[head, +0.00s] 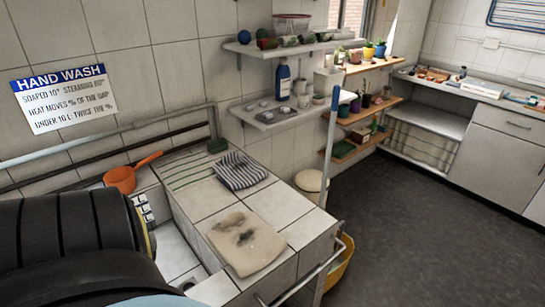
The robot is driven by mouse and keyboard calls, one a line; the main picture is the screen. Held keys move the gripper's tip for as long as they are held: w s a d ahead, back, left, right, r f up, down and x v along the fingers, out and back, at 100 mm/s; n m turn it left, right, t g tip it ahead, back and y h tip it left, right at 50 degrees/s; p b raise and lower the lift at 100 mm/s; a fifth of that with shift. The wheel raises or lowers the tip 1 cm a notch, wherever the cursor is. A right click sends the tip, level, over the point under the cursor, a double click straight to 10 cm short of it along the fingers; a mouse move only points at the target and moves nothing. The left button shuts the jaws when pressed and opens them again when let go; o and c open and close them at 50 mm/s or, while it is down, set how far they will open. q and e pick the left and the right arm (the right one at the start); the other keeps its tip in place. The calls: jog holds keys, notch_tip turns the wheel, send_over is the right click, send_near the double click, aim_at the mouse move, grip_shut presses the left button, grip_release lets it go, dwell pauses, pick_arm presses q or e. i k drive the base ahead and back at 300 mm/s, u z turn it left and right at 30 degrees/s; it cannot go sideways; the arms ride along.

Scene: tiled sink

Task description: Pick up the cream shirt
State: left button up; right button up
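The cream shirt (246,243) lies folded flat on the white tiled counter, near its front edge, in the head view. It has dark stains on its upper face. Nothing holds it. A large black ribbed part at the lower left looks like my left arm, and its gripper is not in view. My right gripper is not in view either.
A striped cloth (240,171) lies behind the shirt on the counter. An orange dipper (121,178) is at the left. Wall shelves (270,117) hang above the counter's back right.

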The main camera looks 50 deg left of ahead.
aim_at(247, 244)
jog(key=i, duration=2.1)
jog(key=u, duration=4.2)
